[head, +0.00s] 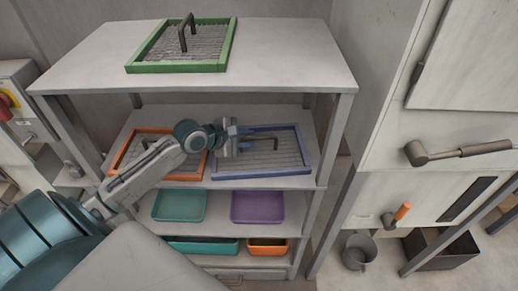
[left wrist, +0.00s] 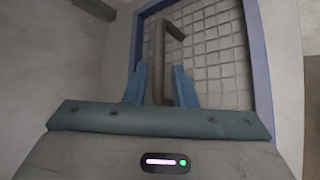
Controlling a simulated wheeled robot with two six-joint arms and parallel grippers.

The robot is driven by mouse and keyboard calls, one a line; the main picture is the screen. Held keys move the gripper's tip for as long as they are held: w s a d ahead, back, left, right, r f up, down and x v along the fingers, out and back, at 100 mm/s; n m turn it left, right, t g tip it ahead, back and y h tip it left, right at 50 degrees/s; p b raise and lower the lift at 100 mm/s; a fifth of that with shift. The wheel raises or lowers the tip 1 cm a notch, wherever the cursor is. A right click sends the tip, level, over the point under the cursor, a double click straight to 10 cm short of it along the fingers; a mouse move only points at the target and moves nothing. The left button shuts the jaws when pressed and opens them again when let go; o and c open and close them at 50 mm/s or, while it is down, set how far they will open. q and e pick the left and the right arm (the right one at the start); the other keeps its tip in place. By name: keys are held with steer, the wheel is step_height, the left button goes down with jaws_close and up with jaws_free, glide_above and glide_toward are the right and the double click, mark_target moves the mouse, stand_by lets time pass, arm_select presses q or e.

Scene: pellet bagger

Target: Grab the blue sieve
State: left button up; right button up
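The blue sieve (head: 288,154) has a blue frame, a grey mesh and a dark handle, and lies on the right of the second shelf. In the left wrist view its mesh (left wrist: 218,45) fills the upper middle. My left gripper (head: 240,143) reaches over the left part of this sieve. In the left wrist view its two blue fingers (left wrist: 160,88) stand on either side of one post of the handle (left wrist: 158,55), with small gaps visible. The gripper is open. My right gripper is not in view.
An orange sieve (head: 122,160) lies on the same shelf under my left arm. A green sieve (head: 229,45) lies on the top board (head: 290,70) above. Teal (head: 180,205) and purple (head: 257,206) bins stand below. A rack post (head: 333,140) is at the right.

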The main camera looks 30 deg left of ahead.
mark_target(257, 138)
arm_select(q)
steer(key=shift+w+d+f+p, duration=0.2)
steer(key=shift+w+p, duration=0.1)
steer(key=shift+w, duration=0.15)
steer(key=p+x, duration=0.1)
steer(key=x, duration=0.2)
steer(key=shift+r, duration=0.1)
steer(key=shift+w+d+f, duration=0.2)
steer(key=shift+w+f, duration=0.15)
steer(key=shift+w, duration=0.05)
jaws_close()
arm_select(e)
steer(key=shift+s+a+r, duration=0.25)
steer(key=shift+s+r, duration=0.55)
